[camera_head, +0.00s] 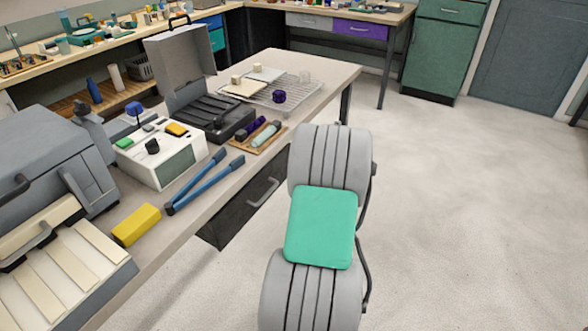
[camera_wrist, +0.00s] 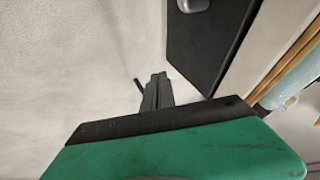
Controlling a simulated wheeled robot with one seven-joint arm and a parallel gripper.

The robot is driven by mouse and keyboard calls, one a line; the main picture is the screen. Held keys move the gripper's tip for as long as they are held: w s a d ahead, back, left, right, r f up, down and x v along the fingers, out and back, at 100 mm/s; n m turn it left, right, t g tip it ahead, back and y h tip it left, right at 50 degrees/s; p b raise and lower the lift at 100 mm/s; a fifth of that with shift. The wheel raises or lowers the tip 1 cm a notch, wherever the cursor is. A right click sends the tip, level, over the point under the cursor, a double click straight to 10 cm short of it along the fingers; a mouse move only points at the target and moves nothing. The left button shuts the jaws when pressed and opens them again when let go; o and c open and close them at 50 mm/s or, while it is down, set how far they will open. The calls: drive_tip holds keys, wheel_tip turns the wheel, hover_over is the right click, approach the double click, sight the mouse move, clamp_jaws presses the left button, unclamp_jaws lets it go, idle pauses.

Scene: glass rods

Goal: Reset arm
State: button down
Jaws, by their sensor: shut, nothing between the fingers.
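My gripper (camera_wrist: 157,92) shows in the wrist view with its dark fingers together and nothing between them. It is over pale floor, left of the dark drawer front under the workbench. In the head view my grey and green arm stands beside the bench's right edge, and my gripper is hidden. A small wooden tray (camera_head: 238,146) on the bench holds a pale blue rod (camera_head: 264,135) and a dark purple rod (camera_head: 251,128). The pale blue rod also shows at the right of the wrist view (camera_wrist: 290,85), apart from my gripper.
The bench also holds blue tongs (camera_head: 197,181), a yellow block (camera_head: 136,225), a white device (camera_head: 162,158), an open black case (camera_head: 207,112) and a wire rack (camera_head: 297,91). A drawer handle (camera_head: 263,191) sticks out near my arm. The floor at right is clear.

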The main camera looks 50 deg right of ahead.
drive_tip(key=w+a+v, duration=0.1)
drive_tip(key=v, duration=0.6)
drive_tip(key=w+a+r+n+y+p, duration=0.1)
drive_tip(key=a+r+n+p, duration=0.15)
drive_tip(key=a, duration=0.55)
drive_tip(key=w+a+r+n+g+y+p, duration=0.1)
drive_tip(key=w+a+r+n, duration=0.15)
drive_tip(key=a, duration=0.55)
drive_tip(key=w+a+r+n+p, duration=0.15)
drive_tip(key=a+r, duration=0.25)
drive_tip(key=a, duration=0.4)
drive_tip(key=s+a+r+n+g+p, duration=0.1)
drive_tip(key=s+a+n, duration=0.3)
drive_tip(key=a, duration=0.6)
drive_tip(key=s+a+r+n+g+y+p, duration=0.1)
drive_tip(key=s+a+r+n+p, duration=0.2)
drive_tip(key=s+a, duration=0.6)
drive_tip(key=shift+s+a+n+y+p, duration=0.2)
drive_tip(key=shift+a+n+y+p, duration=0.1)
drive_tip(key=shift+a+n, duration=0.6)
drive_tip(key=shift+a, duration=0.1)
